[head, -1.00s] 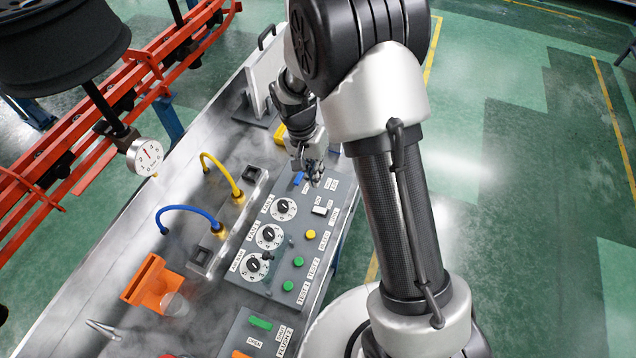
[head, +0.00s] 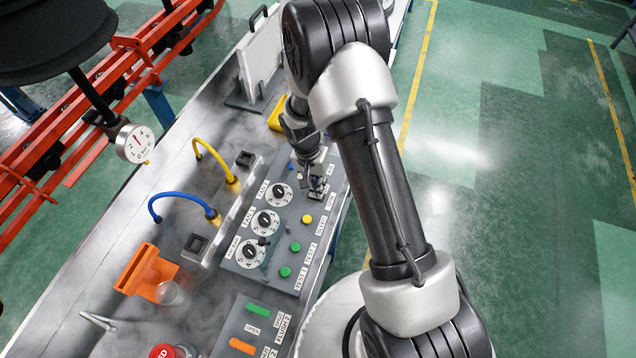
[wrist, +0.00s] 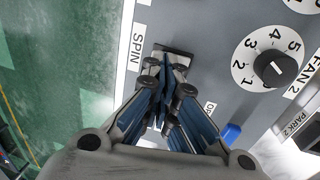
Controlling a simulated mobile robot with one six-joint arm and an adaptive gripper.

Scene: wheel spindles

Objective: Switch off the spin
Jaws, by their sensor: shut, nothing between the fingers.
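The FAN 2 dial (wrist: 272,68) is right of my fingers, and a blue switch (wrist: 231,133) is close by. Yellow (head: 307,219) and green (head: 295,247) buttons share the panel. Yellow (head: 213,155) and blue (head: 180,198) hoses arch at left. An orange holder (head: 143,268) stands on the bench.

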